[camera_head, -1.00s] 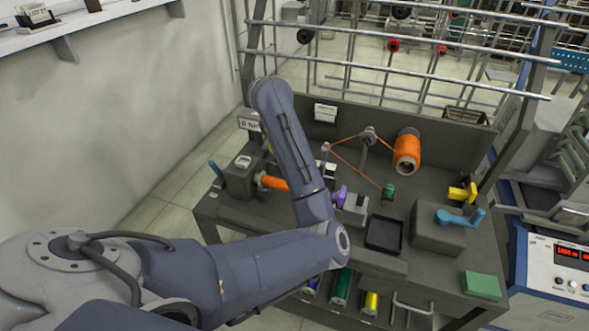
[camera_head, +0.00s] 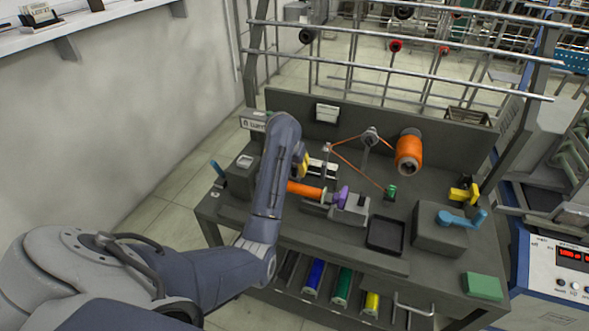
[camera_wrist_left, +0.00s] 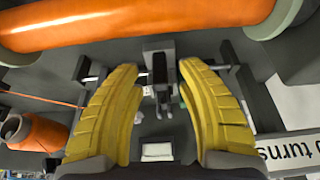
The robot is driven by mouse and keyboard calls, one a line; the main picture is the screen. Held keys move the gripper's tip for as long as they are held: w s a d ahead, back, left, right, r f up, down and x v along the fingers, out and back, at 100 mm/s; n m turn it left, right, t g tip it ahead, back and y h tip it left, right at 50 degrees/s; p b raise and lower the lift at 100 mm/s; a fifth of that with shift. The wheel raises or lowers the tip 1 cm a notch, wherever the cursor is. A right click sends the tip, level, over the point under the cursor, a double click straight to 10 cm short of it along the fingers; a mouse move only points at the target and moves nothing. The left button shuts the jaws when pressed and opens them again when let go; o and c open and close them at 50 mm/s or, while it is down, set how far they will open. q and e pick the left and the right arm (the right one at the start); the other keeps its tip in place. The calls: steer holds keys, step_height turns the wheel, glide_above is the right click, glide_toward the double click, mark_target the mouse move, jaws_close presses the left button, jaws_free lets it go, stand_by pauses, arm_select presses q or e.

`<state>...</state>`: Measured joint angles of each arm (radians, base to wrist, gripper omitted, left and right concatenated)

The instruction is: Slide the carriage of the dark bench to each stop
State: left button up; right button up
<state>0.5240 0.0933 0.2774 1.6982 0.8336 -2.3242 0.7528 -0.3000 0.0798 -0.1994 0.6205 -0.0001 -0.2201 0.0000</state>
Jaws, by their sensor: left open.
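The dark bench (camera_head: 330,232) carries a winder with an orange bobbin (camera_head: 305,190) and a purple part (camera_head: 342,197) at the bobbin's right end. In the left wrist view the dark carriage (camera_wrist_left: 160,66) sits on a thin horizontal rod, with a small fork on it. My left gripper (camera_wrist_left: 158,76) is open, its yellow fingers on either side of the carriage; I cannot tell whether they touch it. In the head view the left gripper (camera_head: 303,166) is partly hidden by my arm, behind the bobbin. My right gripper is not in view.
An orange supply spool (camera_head: 409,152) stands at the back, its thread running over a guide post (camera_head: 369,138). A black tray (camera_head: 385,235), a box with a blue lever (camera_head: 461,216) and a green pad (camera_head: 483,286) lie to the right. Metal rails (camera_head: 400,65) cross behind.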

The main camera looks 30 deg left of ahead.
arm_select(q)
steer(key=shift+w+f, duration=0.2)
steer(key=shift+f, duration=0.35)
jaws_close()
steer(key=shift+r, duration=0.1)
stand_by(0.5)
